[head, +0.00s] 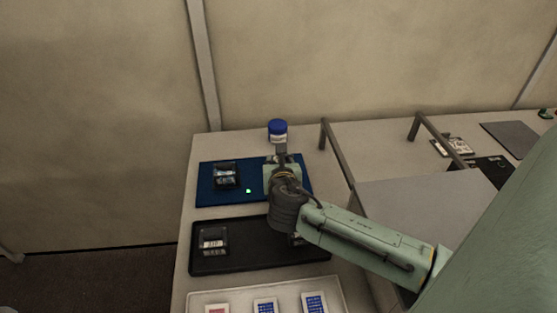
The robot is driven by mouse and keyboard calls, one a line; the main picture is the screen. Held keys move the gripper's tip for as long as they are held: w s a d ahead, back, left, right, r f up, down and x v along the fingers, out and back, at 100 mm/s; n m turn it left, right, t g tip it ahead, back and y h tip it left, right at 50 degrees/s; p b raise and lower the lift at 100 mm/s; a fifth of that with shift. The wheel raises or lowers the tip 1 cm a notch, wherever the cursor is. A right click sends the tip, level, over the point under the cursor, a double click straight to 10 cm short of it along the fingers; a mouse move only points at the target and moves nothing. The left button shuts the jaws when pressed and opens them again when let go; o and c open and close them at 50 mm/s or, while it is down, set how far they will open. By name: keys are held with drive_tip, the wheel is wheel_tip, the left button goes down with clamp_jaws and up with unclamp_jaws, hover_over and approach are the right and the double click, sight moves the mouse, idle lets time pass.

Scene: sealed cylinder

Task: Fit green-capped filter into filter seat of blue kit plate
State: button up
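The blue kit plate (215,199) lies at the back left of the table, partly covered by my arm. A clear-lidded dark box (226,175) sits on its left part. A small bright green spot (248,190) shows near the plate's front middle; I cannot tell whether it is the filter's green cap or a light. My gripper (281,158) is over the plate's right part, seen from behind my wrist. Its fingertips and anything between them are not clear. The filter seat cannot be made out.
A blue-capped white bottle (278,132) stands just behind my gripper. A black tray (255,261) with a clear-lidded box (213,241) lies in front of the blue plate. A white tray (237,298) of cards is nearest. A grey rail (338,153) stands to the right.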

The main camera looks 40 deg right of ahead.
drive_tip(key=shift+f+b, duration=0.3)
drive_tip(key=o, duration=1.1)
drive_tip(key=shift+c, duration=0.2)
